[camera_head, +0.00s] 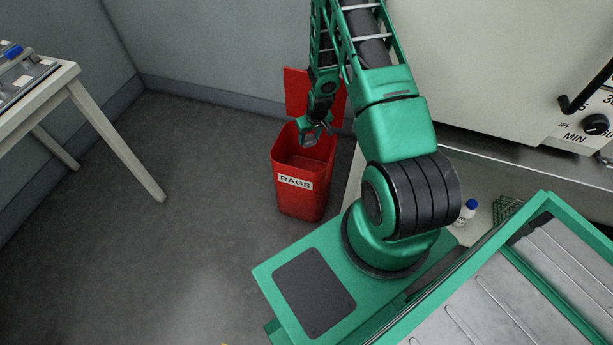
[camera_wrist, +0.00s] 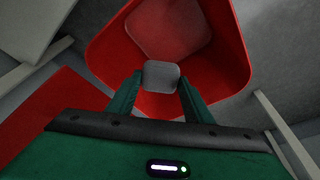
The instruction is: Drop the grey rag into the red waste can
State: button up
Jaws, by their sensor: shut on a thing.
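The red waste can (camera_head: 300,193) stands on the floor with a white label reading RAGS. Its red lid is raised at the back (camera_head: 296,92). My gripper (camera_head: 310,137) is over the can's open mouth, pointing down. In the wrist view, the two fingers of my gripper (camera_wrist: 160,95) are shut on the grey rag (camera_wrist: 161,75), a small grey piece between the fingertips. The can's red rim (camera_wrist: 240,65) surrounds the rag in the wrist view, with the can's inside below it. How far the rag is above or below the rim is hard to tell.
A white table (camera_head: 60,85) with a blue-capped item (camera_head: 13,51) stands at the left. A bench with a large pale appliance (camera_head: 480,70) is at the right, with a small white bottle with a blue cap (camera_head: 467,212). The floor left of the can is clear.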

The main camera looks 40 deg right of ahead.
jog(key=shift+f, duration=0.35)
jog(key=o, duration=1.1)
jog(key=shift+r, duration=0.1)
jog(key=v, duration=1)
jog(key=shift+r, duration=0.25)
jog(key=shift+r, duration=0.1)
